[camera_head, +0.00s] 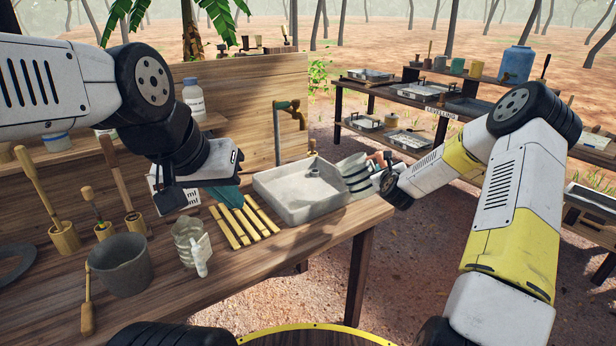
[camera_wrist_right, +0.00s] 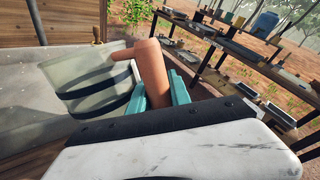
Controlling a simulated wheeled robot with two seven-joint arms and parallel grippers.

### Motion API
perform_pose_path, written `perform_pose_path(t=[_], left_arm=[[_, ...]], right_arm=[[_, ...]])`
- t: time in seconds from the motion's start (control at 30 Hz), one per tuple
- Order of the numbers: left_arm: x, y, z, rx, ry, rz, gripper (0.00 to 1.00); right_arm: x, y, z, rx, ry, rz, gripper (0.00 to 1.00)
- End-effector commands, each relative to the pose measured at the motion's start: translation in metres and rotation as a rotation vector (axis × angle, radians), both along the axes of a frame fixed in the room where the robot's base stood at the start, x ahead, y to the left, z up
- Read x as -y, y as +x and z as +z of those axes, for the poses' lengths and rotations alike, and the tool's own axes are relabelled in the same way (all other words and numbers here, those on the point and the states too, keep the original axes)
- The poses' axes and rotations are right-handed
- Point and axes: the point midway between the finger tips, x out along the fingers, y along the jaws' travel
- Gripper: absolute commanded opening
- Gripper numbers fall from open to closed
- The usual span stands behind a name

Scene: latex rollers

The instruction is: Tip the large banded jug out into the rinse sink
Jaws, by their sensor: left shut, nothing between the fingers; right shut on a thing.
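The large banded jug (camera_head: 354,173), pale with dark bands, is at the right end of the grey rinse sink (camera_head: 297,213). It looks tilted, leaning left towards the basin. In the right wrist view the jug (camera_wrist_right: 88,84) overlaps the sink (camera_wrist_right: 25,106); contents cannot be made out. My right gripper (camera_head: 381,163) is shut on the jug's terracotta-brown handle (camera_wrist_right: 153,72), with teal fingers on both sides of it. My left gripper (camera_head: 228,196) is shut and empty above the bench, left of the sink, with its teal fingers partly hidden by its own wrist.
A brass tap (camera_head: 292,108) stands behind the sink. Yellow wooden slats (camera_head: 240,224), a ribbed pale jug (camera_head: 190,243) and a grey bucket (camera_head: 122,263) stand left of the sink. Wooden-handled tools stand further left. Shelves (camera_head: 440,92) with trays stand beyond, at the right.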

Motion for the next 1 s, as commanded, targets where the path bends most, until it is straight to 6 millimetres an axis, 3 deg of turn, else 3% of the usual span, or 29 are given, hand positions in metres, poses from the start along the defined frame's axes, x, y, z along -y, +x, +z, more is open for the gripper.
perform_pose_path(t=[0.23, 0.5, 0.8, 1.0], left_arm=[[0.000, 0.000, 0.000, 0.000, 0.000, 0.000, 0.00], [0.000, 0.000, 0.000, 0.000, 0.000, 0.000, 0.00], [0.000, 0.000, 0.000, 0.000, 0.000, 0.000, 0.00], [0.000, 0.000, 0.000, 0.000, 0.000, 0.000, 0.00]], right_arm=[[0.000, 0.001, 0.024, 0.179, 0.348, -0.004, 0.00], [-0.001, 0.002, 0.027, 0.178, 0.337, 0.000, 0.00], [-0.001, 0.001, 0.050, 0.177, 0.336, 0.000, 0.00], [-0.002, 0.001, 0.054, 0.174, 0.335, 0.000, 0.00]])
